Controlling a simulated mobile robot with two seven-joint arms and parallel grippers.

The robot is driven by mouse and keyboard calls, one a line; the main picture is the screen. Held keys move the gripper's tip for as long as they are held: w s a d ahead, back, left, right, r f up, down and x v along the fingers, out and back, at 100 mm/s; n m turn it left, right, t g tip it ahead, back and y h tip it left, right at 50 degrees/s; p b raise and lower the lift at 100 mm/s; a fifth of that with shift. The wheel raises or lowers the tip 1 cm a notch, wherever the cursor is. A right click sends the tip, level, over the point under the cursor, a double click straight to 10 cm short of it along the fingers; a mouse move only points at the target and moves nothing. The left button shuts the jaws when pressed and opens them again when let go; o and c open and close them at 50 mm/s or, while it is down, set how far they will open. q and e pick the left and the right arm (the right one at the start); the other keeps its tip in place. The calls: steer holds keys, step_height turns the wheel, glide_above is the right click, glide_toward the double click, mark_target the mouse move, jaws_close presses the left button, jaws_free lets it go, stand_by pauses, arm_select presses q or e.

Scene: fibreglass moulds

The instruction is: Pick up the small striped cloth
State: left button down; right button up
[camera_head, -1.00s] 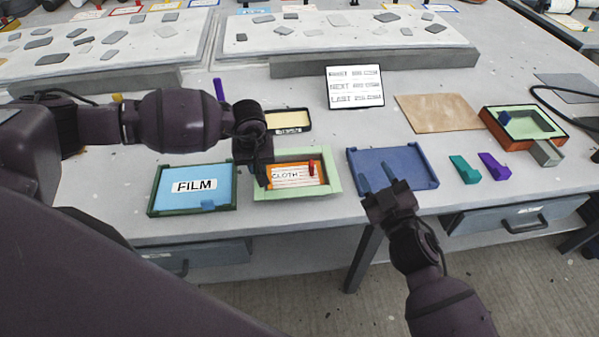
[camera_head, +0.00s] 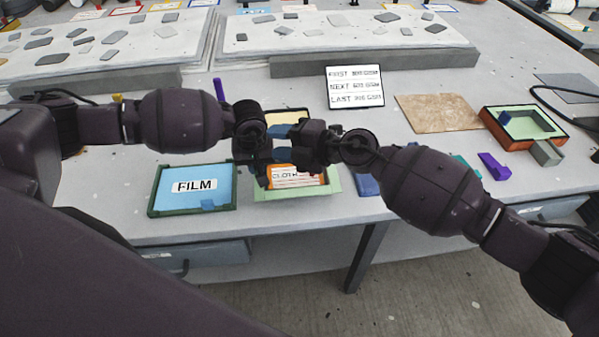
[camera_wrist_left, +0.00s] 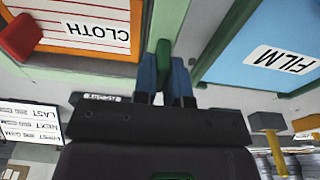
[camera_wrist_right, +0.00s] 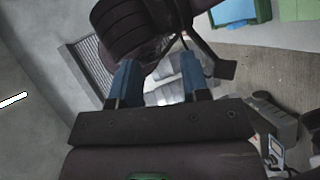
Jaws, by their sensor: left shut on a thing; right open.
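A striped white and orange piece with a CLOTH label (camera_head: 291,179) lies in a light green tray (camera_head: 290,194). In the left wrist view, the striped piece (camera_wrist_left: 75,18) shows at the upper left with a red block. My left gripper (camera_head: 262,172) is above the tray's left side, and its fingers (camera_wrist_left: 163,75) are shut on a small dark green thing (camera_wrist_left: 162,66), not on the striped piece. My right gripper (camera_head: 280,143) is open beside my left gripper, above the tray's back part, with nothing between its fingers (camera_wrist_right: 160,80). Its arm hides part of the tray.
A blue FILM tray (camera_head: 165,208) with a dark green frame lies left of the CLOTH tray. A lettered card (camera_head: 354,87), a brown board (camera_head: 437,112) and an orange-sided green tray (camera_head: 490,125) stand behind and right. A purple block (camera_head: 493,166) lies at the right.

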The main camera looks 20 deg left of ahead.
steer(key=w+d+f+n+t+h, duration=0.4)
steer(key=w+d+f+n+h, duration=0.25)
steer(key=h, duration=0.65)
steer(key=shift+n, duration=0.45)
steer(key=shift+w+a+r+x, duration=0.1)
steer(key=shift+w+a+x, duration=0.15)
steer(key=shift+x, duration=1.7)
steer(key=shift+w+a+r+x, duration=0.15)
steer(key=shift+w+a+x, duration=0.1)
steer(key=shift+x, duration=1.75)
steer(key=shift+w+a+r+x, duration=0.15)
steer(key=shift+a+x, duration=0.1)
steer(key=shift+x, duration=1.7)
steer(key=shift+t, duration=0.3)
jaws_close()
